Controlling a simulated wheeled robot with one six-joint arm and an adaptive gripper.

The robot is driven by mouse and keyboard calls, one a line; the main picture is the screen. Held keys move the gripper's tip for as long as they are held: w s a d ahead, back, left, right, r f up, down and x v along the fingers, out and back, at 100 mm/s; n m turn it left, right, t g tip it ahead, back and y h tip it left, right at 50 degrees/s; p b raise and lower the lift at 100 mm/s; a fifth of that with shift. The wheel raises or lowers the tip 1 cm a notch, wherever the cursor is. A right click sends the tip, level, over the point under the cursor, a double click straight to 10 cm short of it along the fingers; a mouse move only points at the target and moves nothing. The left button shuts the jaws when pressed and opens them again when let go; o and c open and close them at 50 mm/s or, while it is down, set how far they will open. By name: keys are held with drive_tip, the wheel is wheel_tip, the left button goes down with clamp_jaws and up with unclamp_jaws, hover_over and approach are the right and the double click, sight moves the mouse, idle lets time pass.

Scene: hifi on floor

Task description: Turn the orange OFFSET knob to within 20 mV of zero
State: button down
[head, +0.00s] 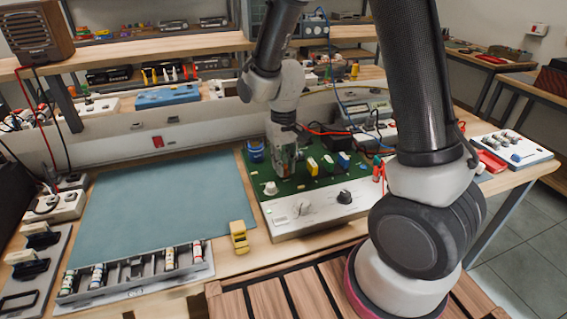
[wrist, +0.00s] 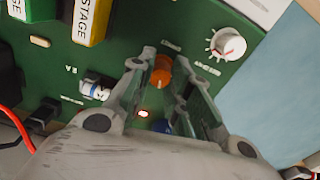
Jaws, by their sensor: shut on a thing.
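The orange knob (wrist: 162,71) sits on the green circuit board (wrist: 95,62) in the wrist view, between the two finger tips of my gripper (wrist: 166,66). The fingers are closed on the knob's sides. In the head view my gripper (head: 286,162) points down at the left part of the green board (head: 312,184), and the orange knob is hidden behind it. The printed label beside the knob is too blurred to read. I see no readable voltage display in either view.
A white knob (wrist: 228,44) stands close to the right finger. The blue-green mat (head: 165,205) left of the board is clear.

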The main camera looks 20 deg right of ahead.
drive_tip(key=c, duration=1.3)
unclamp_jaws()
wheel_tip(320, 180, up, 12)
